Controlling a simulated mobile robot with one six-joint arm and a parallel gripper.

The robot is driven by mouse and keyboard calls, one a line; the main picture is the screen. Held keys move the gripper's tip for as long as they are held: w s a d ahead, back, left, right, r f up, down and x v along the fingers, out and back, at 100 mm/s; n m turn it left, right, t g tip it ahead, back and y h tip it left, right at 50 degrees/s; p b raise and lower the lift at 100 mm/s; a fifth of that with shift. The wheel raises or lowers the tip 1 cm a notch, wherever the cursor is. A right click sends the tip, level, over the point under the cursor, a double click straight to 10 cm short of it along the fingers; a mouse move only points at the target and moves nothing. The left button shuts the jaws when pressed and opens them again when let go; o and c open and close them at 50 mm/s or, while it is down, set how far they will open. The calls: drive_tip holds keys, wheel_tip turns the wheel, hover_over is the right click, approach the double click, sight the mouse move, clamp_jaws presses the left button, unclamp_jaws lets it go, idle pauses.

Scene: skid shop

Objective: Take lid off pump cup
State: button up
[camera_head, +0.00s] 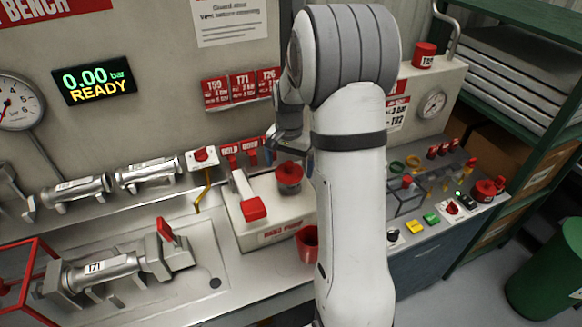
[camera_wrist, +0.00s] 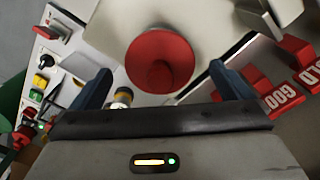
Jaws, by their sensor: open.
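The pump cup (camera_head: 290,187) is a dark cup on top of the pale hand pump (camera_head: 250,222), with a red knobbed lid (camera_head: 290,171) on it. In the wrist view the red lid (camera_wrist: 160,58) fills the upper middle, with its knob toward the camera. My gripper (camera_wrist: 161,70) is open and empty, its two dark fingers to either side of the lid in the picture. I cannot tell the remaining distance between fingers and lid. In the head view my gripper (camera_head: 275,143) is small and partly hidden, just above and left of the lid.
A red pump handle (camera_head: 252,208) stands left of the cup, and a red open holder (camera_head: 307,243) is at the pump's front. Red HOLD and GOOD bins (camera_head: 231,152) sit behind. A control panel (camera_head: 432,215) is to the right. A clamped T71 cylinder (camera_head: 95,268) lies at left.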

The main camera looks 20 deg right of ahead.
drive_tip(key=shift+f, duration=0.25)
drive_tip(key=shift+c, duration=0.5)
drive_tip(key=c, duration=1)
drive_tip(key=shift+o, duration=0.2)
